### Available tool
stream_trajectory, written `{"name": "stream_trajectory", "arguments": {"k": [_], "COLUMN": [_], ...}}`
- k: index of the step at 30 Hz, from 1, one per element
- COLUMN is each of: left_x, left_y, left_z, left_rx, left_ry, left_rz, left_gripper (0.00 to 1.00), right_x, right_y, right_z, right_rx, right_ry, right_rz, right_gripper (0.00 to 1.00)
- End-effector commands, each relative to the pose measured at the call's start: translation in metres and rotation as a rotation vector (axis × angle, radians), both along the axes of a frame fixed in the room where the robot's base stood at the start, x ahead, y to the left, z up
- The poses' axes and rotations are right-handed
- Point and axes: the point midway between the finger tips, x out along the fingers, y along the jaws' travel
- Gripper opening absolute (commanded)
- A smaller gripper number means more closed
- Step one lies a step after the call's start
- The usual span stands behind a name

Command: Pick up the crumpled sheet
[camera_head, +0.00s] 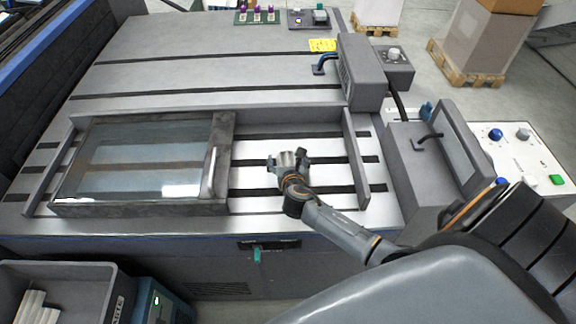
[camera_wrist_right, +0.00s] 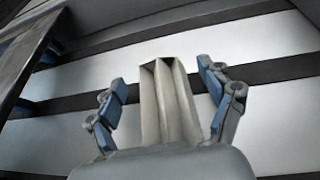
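The crumpled sheet (camera_wrist_right: 168,105) is a pale grey, folded piece with upright creases in the right wrist view. It stands between the two blue-padded fingers of my right gripper (camera_wrist_right: 164,92), with a gap on each side. The gripper is open around it. Its lower end is hidden behind the gripper's body. In the head view my right gripper (camera_head: 288,160) is over the slotted metal bed, and a small light patch of the sheet (camera_head: 289,158) shows between its fingers. My left gripper is not in view.
A framed glass cover (camera_head: 222,140) with a pale handle is left of my right gripper. A raised rail (camera_head: 356,160) is to its right, and a grey box unit (camera_head: 361,70) stands behind. A bin (camera_head: 95,274) with white rolls is at the lower left. The bed behind is mostly clear.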

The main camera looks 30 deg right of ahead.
Motion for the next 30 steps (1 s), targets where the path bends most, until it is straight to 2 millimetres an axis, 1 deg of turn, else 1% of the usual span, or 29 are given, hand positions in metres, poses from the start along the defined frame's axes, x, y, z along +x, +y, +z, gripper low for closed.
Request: {"name": "stream_trajectory", "arguments": {"k": [1,5,6,7,16,20,23,26,28,30], "left_x": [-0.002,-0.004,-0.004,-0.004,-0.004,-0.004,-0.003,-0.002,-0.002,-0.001], "left_y": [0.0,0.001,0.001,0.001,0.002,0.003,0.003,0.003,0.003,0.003], "left_z": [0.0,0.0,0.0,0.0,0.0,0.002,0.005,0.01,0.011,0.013], "left_rx": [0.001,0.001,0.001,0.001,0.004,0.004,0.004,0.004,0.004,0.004], "left_ry": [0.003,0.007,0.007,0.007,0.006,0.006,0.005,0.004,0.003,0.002], "left_rz": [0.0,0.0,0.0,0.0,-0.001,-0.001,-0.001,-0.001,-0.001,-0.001], "left_gripper": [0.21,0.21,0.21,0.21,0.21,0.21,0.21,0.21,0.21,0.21], "right_x": [0.0,0.0,0.0,0.0,0.0,0.0,0.0,0.0,-0.012,-0.024], "right_y": [0.0,0.0,0.0,0.0,0.0,0.0,0.0,0.0,0.006,0.012], "right_z": [0.0,0.0,0.0,0.0,0.0,0.006,0.018,0.037,0.047,0.063], "right_rx": [0.0,0.0,0.0,0.0,-0.001,-0.002,0.0,-0.002,0.0,0.0], "right_ry": [0.0,0.0,0.0,0.0,0.001,0.0,-0.003,-0.003,-0.001,-0.001], "right_rz": [0.0,0.0,0.0,0.0,-0.001,-0.001,0.0,0.001,0.003,0.003], "right_gripper": [0.69,0.42,0.34,0.32,0.32,0.32,0.32,0.32,0.32,0.32]}}
